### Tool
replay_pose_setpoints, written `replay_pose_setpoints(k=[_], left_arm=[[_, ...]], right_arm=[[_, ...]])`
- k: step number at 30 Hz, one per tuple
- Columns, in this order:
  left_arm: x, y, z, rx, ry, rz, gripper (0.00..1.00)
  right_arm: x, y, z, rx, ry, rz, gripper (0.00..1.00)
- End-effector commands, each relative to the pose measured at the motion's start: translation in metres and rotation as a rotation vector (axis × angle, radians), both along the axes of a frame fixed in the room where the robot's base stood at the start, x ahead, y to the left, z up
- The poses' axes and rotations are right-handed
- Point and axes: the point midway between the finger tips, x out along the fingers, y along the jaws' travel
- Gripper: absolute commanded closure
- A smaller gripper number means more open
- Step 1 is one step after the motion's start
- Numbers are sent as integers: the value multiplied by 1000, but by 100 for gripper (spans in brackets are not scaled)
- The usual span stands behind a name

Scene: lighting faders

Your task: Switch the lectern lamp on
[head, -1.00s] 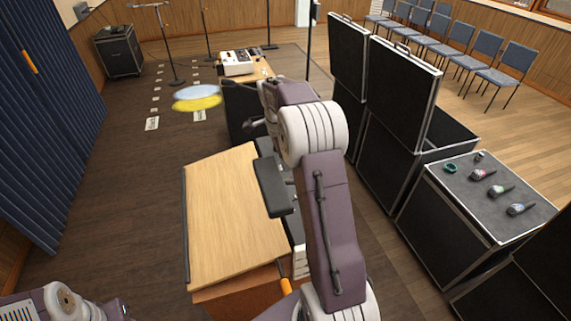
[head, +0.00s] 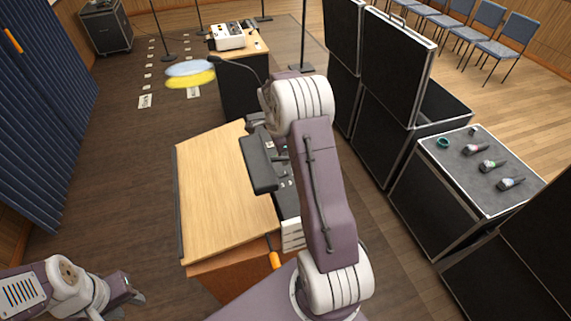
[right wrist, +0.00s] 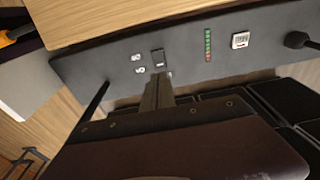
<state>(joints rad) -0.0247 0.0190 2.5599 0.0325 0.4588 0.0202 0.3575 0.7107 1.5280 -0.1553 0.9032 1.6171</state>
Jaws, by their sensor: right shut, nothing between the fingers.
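The lectern (head: 215,200) has a slanted wooden top, with a dark control panel along its right side. My left gripper (head: 130,292) is low at the left, away from the lectern.
An orange-handled item (head: 274,260) is at the lectern's near edge. Black cases (head: 395,75) stand to the right, one with microphones (head: 510,184) on top. A table with a white device (head: 229,37) stands behind. Floor left of the lectern is clear.

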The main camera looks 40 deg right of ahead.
Motion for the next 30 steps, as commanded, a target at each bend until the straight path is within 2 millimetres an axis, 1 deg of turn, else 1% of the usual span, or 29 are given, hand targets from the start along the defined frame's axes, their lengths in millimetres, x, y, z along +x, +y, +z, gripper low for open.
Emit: replay_pose_setpoints(k=[1,3,6,10,14,21,23,25,27,30], left_arm=[[0,0,8,0,0,0,64],[0,0,15,0,0,0,64],[0,0,21,0,0,0,64],[0,0,25,0,0,0,64],[0,0,25,0,0,0,64],[0,0,24,0,0,0,64],[0,0,21,0,0,0,64],[0,0,12,0,0,0,64],[0,0,16,0,1,0,64],[0,0,16,0,0,0,64]], right_arm=[[-2,-1,-7,2,6,0,100],[-2,-2,-19,2,5,0,100],[-3,-3,-34,2,3,0,100],[-2,-5,-46,1,2,0,100],[-2,-6,-51,0,-1,0,100],[-2,-6,-51,0,-1,0,100],[-2,-6,-53,1,-1,0,100],[-2,-7,-59,-1,-2,-1,100],[-2,-7,-55,1,-1,-1,100],[-3,-7,-56,1,0,0,100]])
